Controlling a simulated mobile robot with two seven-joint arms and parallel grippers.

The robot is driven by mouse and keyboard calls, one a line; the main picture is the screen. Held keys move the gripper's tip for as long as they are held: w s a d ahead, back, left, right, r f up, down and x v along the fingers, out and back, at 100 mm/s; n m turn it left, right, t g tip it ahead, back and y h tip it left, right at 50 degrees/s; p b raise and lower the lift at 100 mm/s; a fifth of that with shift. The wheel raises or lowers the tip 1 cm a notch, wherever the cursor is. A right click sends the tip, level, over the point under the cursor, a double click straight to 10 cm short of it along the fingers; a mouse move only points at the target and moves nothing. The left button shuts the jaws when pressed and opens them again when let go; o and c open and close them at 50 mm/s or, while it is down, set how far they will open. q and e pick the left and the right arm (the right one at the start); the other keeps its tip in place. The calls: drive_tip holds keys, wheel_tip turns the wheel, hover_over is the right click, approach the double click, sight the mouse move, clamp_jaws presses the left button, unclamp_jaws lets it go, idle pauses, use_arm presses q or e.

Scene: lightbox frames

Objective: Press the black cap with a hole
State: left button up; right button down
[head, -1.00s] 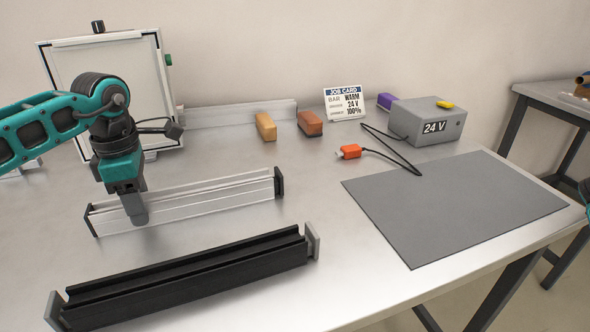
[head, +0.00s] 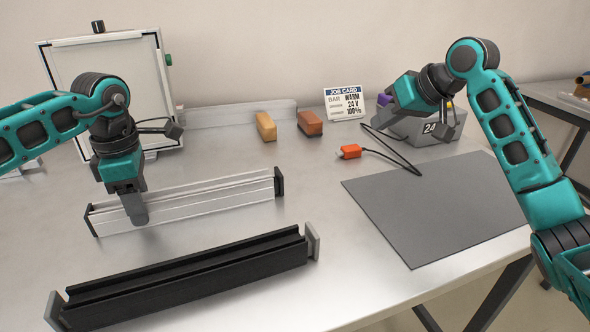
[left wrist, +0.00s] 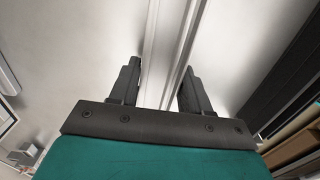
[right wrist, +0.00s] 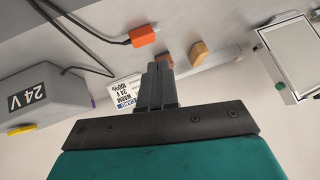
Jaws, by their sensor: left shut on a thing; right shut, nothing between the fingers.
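A silver bar (head: 205,205) lies on the table with a black cap at its left end (head: 92,221) and another black cap at its right end (head: 279,182). I cannot make out a hole in either cap. My left gripper (head: 138,215) is shut on the silver bar near its left part; the bar also shows between the fingers in the left wrist view (left wrist: 166,55). My right gripper (head: 381,117) is shut and empty, in front of the grey 24 V box. In the right wrist view its fingers (right wrist: 159,72) are together.
A black bar (head: 190,277) with grey end caps lies in front. An orange plug (head: 349,151) on a black cable, a grey mat (head: 440,205) and the 24 V box (head: 440,130) are at right. Two blocks (head: 266,126) and a job card (head: 344,103) stand behind. A framed panel (head: 110,70) stands back left.

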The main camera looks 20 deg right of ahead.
sight(279, 181)
drive_tip(key=s+a+n+g+y, duration=0.1)
drive_tip(key=s+a+g+y, duration=0.1)
drive_tip(key=a, duration=0.7)
drive_tip(key=shift+s+a+f+g+y, duration=0.25)
drive_tip(key=shift+s+g, duration=0.2)
drive_tip(key=shift+g, duration=0.25)
drive_tip(key=x, duration=0.9)
drive_tip(key=shift+w+a+f, duration=0.1)
drive_tip(key=shift+a+f, duration=0.05)
drive_tip(key=a, duration=0.3)
drive_tip(key=shift+w+a+f, duration=0.15)
drive_tip(key=shift+f, duration=0.05)
drive_tip(key=shift+a, duration=0.45)
